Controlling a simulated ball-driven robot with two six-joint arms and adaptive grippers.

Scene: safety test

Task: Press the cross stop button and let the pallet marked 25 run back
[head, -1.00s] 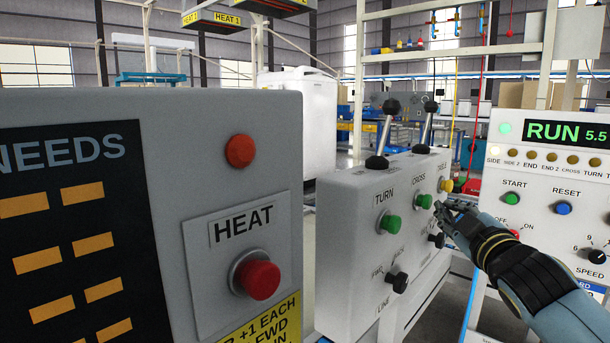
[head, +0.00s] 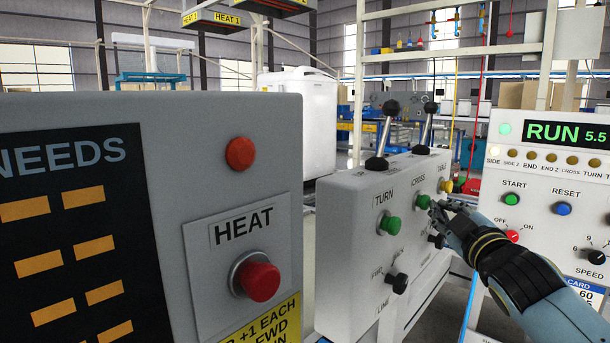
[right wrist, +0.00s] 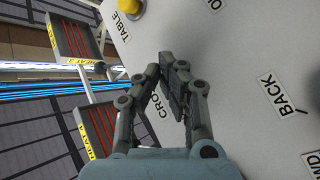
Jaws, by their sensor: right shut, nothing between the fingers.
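The green button (head: 423,202) under the CROSS label stands on the front of a light grey control box (head: 345,230). My right gripper (head: 437,203) is shut and empty, its tips right beside this button on the right; I cannot tell whether they touch it. In the right wrist view the closed fingers (right wrist: 168,66) are close to the panel and partly cover the CROSS label (right wrist: 156,106); the green button is hidden there. No pallet marked 25 is in view. My left gripper is not in view.
A green TURN button (head: 390,225), a yellow TABLE button (head: 446,186) and black knobs (head: 397,283) share the box. A HEAT panel with a red button (head: 258,281) stands at left. At right, a panel display (head: 565,133) reads RUN 5.5.

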